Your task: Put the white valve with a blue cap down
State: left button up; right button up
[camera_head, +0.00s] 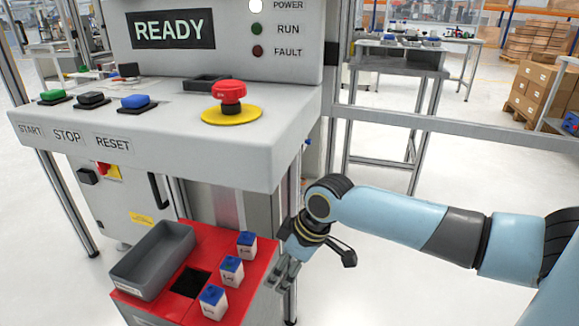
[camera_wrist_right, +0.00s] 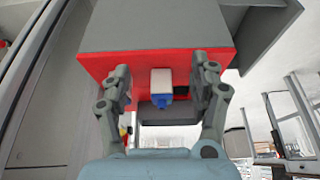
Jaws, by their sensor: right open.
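Three white valves with blue caps stand upright in a row on the right part of a red-topped stand (camera_head: 258,268) in the head view: a rear one (camera_head: 246,245), a middle one (camera_head: 231,271) and a front one (camera_head: 213,302). My right gripper (camera_head: 279,274) is just right of the row, beside the stand's right edge. In the right wrist view, one white valve with a blue cap (camera_wrist_right: 161,83) shows between the spread fingers of my right gripper (camera_wrist_right: 162,76), with gaps on both sides. I cannot tell which of the three it is. My left gripper is out of view.
A grey open bin (camera_head: 134,279) sits on the red top's left side. A dark square recess (camera_head: 190,282) lies between it and the valves. Behind stands a control panel (camera_head: 270,135) with a red emergency button (camera_head: 229,92). Floor right of the stand is open.

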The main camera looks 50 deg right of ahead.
jog(key=s+d+f+m+g+h, duration=0.1)
jog(key=s+d+f+m, duration=0.1)
jog(key=s+f, duration=0.5)
jog(key=s+d+f+m+h, duration=0.1)
jog(key=s+f, duration=0.4)
jog(key=f, duration=0.5)
jog(key=s+a+f, duration=0.2)
jog(key=s+f, duration=0.2)
jog(key=s, duration=0.4)
jog(key=s+a+f+g, duration=0.1)
jog(key=s+a+f, duration=0.2)
jog(key=s, duration=0.5)
jog(key=s+a+f+m+g, duration=0.1)
jog(key=s+a+f, duration=0.2)
jog(key=s+f, duration=0.2)
jog(key=s, duration=0.3)
jog(key=shift+s+h, duration=0.3)
